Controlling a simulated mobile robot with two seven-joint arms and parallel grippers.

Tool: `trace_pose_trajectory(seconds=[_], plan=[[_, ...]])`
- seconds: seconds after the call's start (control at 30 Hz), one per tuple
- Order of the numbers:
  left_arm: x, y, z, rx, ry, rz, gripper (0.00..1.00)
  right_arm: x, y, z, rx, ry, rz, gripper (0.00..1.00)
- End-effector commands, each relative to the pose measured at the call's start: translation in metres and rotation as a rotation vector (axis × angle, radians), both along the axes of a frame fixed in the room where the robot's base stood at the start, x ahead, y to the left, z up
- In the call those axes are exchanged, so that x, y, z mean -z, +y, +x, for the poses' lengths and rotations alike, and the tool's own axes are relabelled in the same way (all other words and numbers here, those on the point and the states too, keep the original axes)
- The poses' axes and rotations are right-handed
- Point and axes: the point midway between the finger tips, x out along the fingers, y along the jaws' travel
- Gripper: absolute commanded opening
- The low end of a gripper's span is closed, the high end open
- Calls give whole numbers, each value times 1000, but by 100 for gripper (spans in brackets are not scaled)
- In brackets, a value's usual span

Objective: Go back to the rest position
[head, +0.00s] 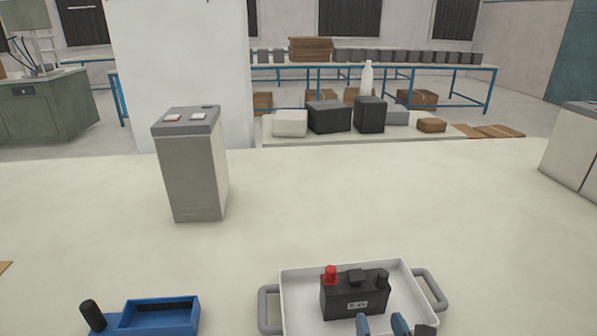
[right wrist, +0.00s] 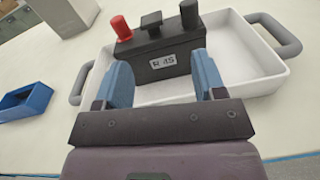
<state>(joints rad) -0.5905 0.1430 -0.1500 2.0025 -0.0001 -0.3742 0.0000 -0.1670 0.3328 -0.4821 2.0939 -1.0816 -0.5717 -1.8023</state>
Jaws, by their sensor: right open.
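My right gripper (head: 383,325) shows at the bottom of the head view, at the front of a white tray (head: 290,300). In the right wrist view my right gripper (right wrist: 165,85) has its two blue fingers apart with nothing between them. A black battery (head: 352,298) with a red terminal and a dark one stands upright in the tray. In the right wrist view the battery (right wrist: 155,50) is just beyond the fingertips, its label facing me. I cannot tell whether the fingers touch it. My left gripper is not in view.
A blue open box (head: 160,314) with a black knob lies left of the tray. A grey cabinet-like block (head: 192,165) stands farther back on the pale table (head: 350,200). The tray has grey handles (head: 430,288) at both sides.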

Motion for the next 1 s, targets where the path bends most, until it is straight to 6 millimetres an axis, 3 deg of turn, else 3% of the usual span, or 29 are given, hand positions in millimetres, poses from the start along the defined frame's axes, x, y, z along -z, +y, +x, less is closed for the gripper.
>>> trace_pose_trajectory(seconds=[0.27, 0.5, 0.7, 1.0], plan=[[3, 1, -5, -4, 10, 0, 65, 23, -57, -36, 350, 157, 723, 64], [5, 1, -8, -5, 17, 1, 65, 50, -92, -89, 765, 218, 1383, 64], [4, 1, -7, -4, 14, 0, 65, 68, -103, -142, 1153, 196, 1839, 64], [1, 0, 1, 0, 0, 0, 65, 74, -100, -191, 1549, 115, 2171, 64]])
